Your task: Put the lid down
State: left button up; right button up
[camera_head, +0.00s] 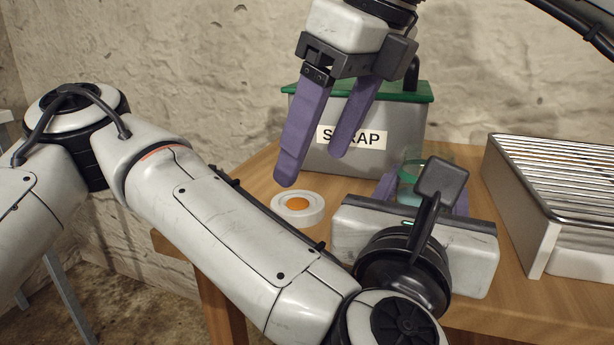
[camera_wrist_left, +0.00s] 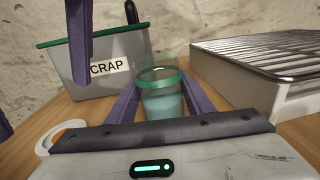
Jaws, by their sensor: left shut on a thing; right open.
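The lid (camera_head: 298,207), a white round disc with an orange centre, lies flat on the wooden table below my right gripper (camera_head: 314,167). The right gripper is open and empty, its purple fingers pointing down above the table, apart from the lid. My left gripper (camera_wrist_left: 162,97) is shut on a clear glass jar (camera_wrist_left: 163,104) with a green rim and pale blue contents, standing upright between its purple fingers. In the head view the jar (camera_head: 410,175) is partly hidden behind my left wrist. The lid's edge (camera_wrist_left: 44,141) shows at the left of the wrist view, partly covered.
A grey bin (camera_head: 385,155) marked SCRAP, with a green rim, stands at the back behind the right gripper. A metal rack box (camera_head: 555,200) stands at the right. The table's left edge runs close to the lid. A stone wall stands behind.

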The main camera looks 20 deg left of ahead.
jog(key=v, duration=0.5)
jog(key=shift+r, duration=0.25)
pick_arm(q)
jog(key=o, duration=1.2)
jog(key=shift+o, duration=0.2)
